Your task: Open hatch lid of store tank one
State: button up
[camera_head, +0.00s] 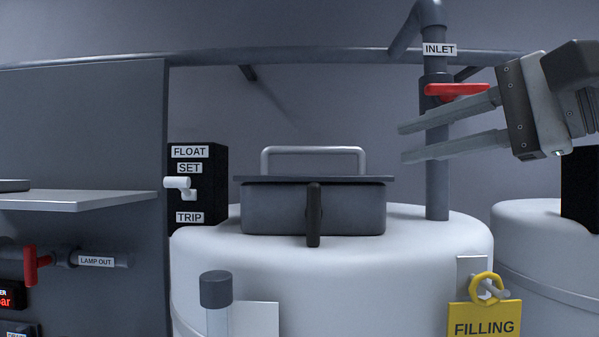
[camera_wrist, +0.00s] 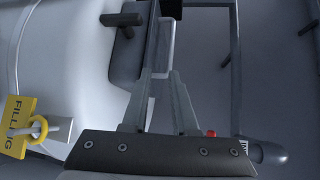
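The hatch lid (camera_head: 300,179) is a thin dark grey plate lying flat and closed on the hatch box (camera_head: 345,208) atop the white store tank (camera_head: 420,240). Its pale bar handle (camera_head: 315,150) stands up from it and also shows in the wrist view (camera_wrist: 166,47), just ahead of my fingertips. A black latch (camera_head: 313,215) hangs upright at the front of the hatch box; it also shows in the wrist view (camera_wrist: 124,19). My gripper (camera_head: 402,143) is open and empty, right of the handle, pointing left towards it. In the wrist view my fingers (camera_wrist: 161,74) are apart.
The inlet pipe (camera_head: 437,190) with a red valve handle (camera_head: 457,90) rises beside my fingers. A black float switch box (camera_head: 213,175) stands left of the hatch. A yellow FILLING tag (camera_head: 484,319) hangs at the tank's front right. A second white tank (camera_head: 530,230) is at right.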

aim_at(314, 150)
jog(key=shift+y, duration=0.4)
jog(key=x, duration=0.5)
jog(key=r+x, duration=0.1)
jog(key=x, duration=1.1)
jog(key=shift+w+a+r, duration=0.1)
jog(key=shift+w+r, duration=0.05)
jog(key=shift+r, duration=0.25)
grip_shut()
